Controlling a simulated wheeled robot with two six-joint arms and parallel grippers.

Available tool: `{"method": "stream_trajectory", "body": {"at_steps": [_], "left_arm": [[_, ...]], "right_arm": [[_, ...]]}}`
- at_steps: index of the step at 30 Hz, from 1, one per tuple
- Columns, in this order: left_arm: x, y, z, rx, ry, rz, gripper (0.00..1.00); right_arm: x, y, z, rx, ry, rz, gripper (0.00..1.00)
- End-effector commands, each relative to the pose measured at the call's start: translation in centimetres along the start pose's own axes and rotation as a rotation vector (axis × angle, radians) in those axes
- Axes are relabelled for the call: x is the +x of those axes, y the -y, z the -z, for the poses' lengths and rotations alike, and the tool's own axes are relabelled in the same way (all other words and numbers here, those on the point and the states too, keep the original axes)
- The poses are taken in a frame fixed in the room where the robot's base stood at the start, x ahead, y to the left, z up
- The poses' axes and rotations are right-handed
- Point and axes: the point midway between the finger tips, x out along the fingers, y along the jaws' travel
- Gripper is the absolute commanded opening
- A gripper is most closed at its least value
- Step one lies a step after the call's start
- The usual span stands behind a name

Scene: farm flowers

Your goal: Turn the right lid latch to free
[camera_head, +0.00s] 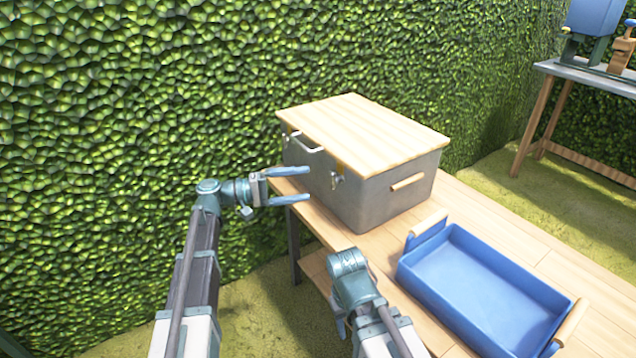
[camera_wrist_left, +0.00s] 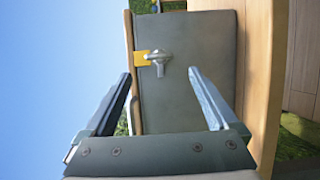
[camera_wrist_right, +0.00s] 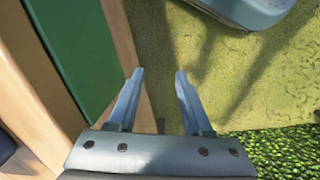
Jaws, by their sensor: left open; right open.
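The grey box (camera_head: 375,205) has a pale wooden lid (camera_head: 365,130) lying closed on it. The right lid latch (camera_head: 337,181) is on the front face under the lid edge. In the left wrist view the latch (camera_wrist_left: 158,60) is a grey metal knob beside a yellow plate (camera_wrist_left: 141,57). My left gripper (camera_head: 307,184) is open and empty, in front of the box, its fingers pointing at the front face. The latch shows ahead between the fingers (camera_wrist_left: 163,75), apart from them. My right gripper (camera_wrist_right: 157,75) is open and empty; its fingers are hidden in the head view.
A left latch and a white front handle (camera_head: 306,143) are on the same face. A blue tray (camera_head: 480,285) stands on the wooden table (camera_head: 500,215) right of the box. A hedge rises behind. Another table (camera_head: 590,78) is at the far right.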

Motion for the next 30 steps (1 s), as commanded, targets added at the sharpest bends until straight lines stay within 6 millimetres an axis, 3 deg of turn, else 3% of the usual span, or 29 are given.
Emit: {"method": "stream_trajectory", "body": {"at_steps": [6,13,25,28,30], "left_arm": [[-4.2,0.0,0.0,0.000,-0.002,0.000,0.93],[-6.3,0.0,0.0,0.000,0.000,0.001,0.93],[-6.6,0.1,-0.1,-0.001,0.002,0.002,0.93],[-5.5,0.9,-1.0,-0.003,0.018,0.041,0.93],[-3.8,2.5,-2.6,-0.005,0.047,0.114,0.93]], "right_arm": [[0.0,0.0,0.0,0.000,0.000,0.000,0.50],[0.1,0.0,0.0,0.000,0.000,0.000,0.50],[0.1,0.0,0.0,0.000,0.000,0.000,0.50],[0.1,0.0,0.0,0.000,0.000,0.000,0.50],[0.1,0.0,0.0,0.000,0.000,0.000,0.50]]}}
